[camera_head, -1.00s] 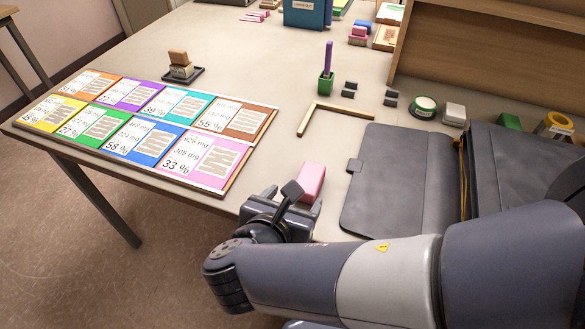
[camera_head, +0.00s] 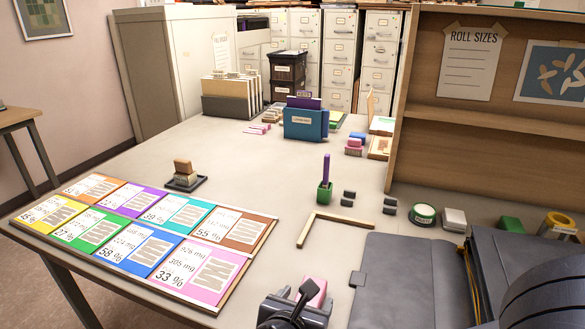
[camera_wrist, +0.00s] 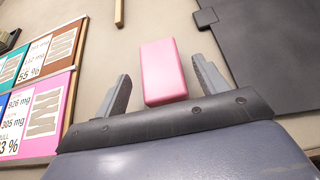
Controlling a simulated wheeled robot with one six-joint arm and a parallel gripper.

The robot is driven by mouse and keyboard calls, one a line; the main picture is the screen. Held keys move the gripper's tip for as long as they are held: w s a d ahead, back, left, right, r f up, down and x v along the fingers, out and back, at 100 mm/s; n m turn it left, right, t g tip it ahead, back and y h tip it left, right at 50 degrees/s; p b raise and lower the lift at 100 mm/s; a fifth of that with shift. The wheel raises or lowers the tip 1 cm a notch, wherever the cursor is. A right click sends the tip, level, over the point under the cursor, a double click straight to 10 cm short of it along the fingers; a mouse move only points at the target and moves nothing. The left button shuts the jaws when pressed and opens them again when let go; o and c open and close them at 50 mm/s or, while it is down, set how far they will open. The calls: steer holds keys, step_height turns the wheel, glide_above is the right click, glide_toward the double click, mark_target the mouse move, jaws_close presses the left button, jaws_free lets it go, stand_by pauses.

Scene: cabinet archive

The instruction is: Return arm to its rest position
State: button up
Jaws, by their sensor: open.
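A pink block (camera_wrist: 164,72) lies on the table and appears between and just beyond the fingers, with a gap on each side. In the head view the pink block (camera_head: 314,290) is partly hidden behind my gripper.
Colored label cards (camera_head: 150,237) lie left of my gripper. A dark grey folder (camera_head: 398,285) lies to its right. A wooden shelf (camera_head: 490,123) rises at back right.

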steer(key=x, duration=0.3)
steer(key=shift+w+d+f+b, duration=0.1)
steer(key=shift+w+f+b, duration=0.15)
steer(key=shift+b, duration=0.1)
steer(key=shift+f, duration=0.15)
steer(key=shift+r, duration=0.2)
